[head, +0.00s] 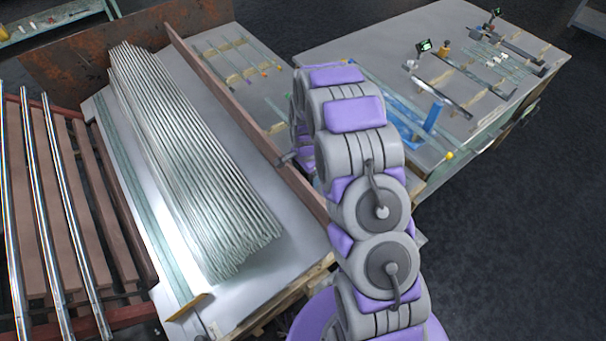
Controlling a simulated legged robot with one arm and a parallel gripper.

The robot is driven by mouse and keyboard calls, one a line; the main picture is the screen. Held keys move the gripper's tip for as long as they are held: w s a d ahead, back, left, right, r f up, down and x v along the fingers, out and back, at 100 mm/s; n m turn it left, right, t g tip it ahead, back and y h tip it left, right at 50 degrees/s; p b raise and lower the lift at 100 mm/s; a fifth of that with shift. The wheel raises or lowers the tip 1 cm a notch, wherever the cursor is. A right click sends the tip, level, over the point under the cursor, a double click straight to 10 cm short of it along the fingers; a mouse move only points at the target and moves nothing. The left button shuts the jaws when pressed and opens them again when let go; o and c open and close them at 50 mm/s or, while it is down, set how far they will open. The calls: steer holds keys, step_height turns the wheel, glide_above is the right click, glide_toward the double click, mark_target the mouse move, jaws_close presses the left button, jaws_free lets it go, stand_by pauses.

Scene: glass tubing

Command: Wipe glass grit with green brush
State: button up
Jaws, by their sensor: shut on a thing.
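My gripper (289,158) shows only in part, as a small grey piece at the left edge of my arm, above the brown divider board. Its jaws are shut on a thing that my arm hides. I cannot make out a green brush in this view. No glass grit can be told apart on the pale table top (285,268). A large stack of glass tubes (185,160) lies lengthwise on this table.
The brown divider board (240,115) runs along the stack's right side. A rack with metal rails (65,200) stands at the left. A second bench (365,45) at the right carries a blue fixture (425,125) and small devices. Dark floor (510,240) is free at the right.

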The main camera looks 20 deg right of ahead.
steer(key=d, duration=0.2)
steer(key=w+d, duration=0.1)
steer(key=d, duration=0.1)
steer(key=shift+d+r+p, duration=0.1)
steer(key=shift+p, duration=0.3)
steer(key=shift+s+a, duration=0.15)
steer(key=shift+a, duration=0.95)
steer(key=shift+s+a+f+p, duration=0.3)
steer(key=shift+s+a+p, duration=0.3)
steer(key=shift+a, duration=0.3)
steer(key=shift+s+a, duration=0.1)
steer(key=shift+a, duration=0.05)
steer(key=shift+a, duration=0.15)
steer(key=shift+r, duration=0.45)
steer(key=shift+r+p, duration=1.05)
steer(key=shift+r, duration=1.55)
